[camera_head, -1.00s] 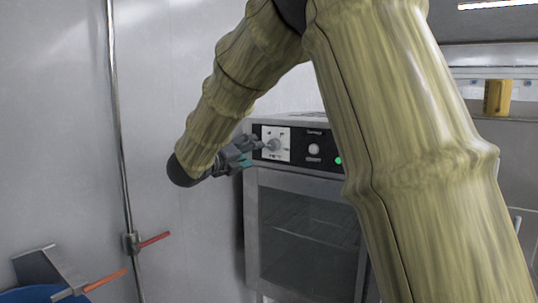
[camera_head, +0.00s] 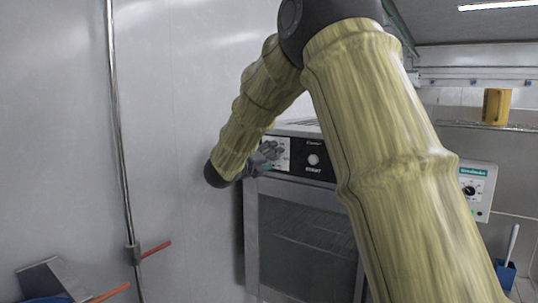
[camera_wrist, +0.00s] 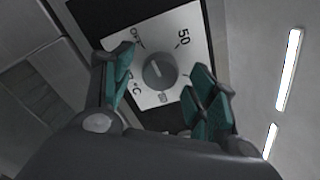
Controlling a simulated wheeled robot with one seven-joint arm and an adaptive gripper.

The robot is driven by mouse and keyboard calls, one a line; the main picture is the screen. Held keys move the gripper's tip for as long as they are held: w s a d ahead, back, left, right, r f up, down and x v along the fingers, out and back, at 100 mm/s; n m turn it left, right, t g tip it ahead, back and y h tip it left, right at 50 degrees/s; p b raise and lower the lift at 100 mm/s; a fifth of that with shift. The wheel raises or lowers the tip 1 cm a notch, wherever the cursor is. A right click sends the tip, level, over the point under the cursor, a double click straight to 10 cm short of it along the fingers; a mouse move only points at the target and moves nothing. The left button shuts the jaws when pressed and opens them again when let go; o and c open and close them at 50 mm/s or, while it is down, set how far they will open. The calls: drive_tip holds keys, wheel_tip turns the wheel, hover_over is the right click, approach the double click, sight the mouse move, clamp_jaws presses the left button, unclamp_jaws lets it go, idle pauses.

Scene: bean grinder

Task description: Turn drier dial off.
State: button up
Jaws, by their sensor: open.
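A grey round dial (camera_wrist: 159,74) sits on a white plate (camera_wrist: 176,44) marked OFF, 50 and °C in the wrist view. Its pointer line tilts up and left, roughly toward the OFF mark. My gripper (camera_wrist: 162,98) is open, with one teal-padded finger on each side of the dial; I cannot tell whether either touches it. In the head view my gripper (camera_head: 274,153) is at the left end of the black panel (camera_head: 321,160) on a steel cabinet (camera_head: 250,230) with a glass door. There the gripper hides the dial.
A metal pipe (camera_head: 122,150) with a red lever (camera_head: 156,249) runs up the left wall. A yellow mug (camera_head: 496,106) stands on the right shelf. A white control box (camera_head: 477,190) is at the right.

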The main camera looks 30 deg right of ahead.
drive_tip(key=c, duration=1)
drive_tip(key=shift+f+n+b, duration=0.1)
drive_tip(key=shift+n+b, duration=0.9)
drive_tip(key=shift+n, duration=0.1)
drive_tip(key=shift+c, duration=0.2)
drive_tip(key=o, duration=1)
drive_tip(key=shift+o, duration=0.2)
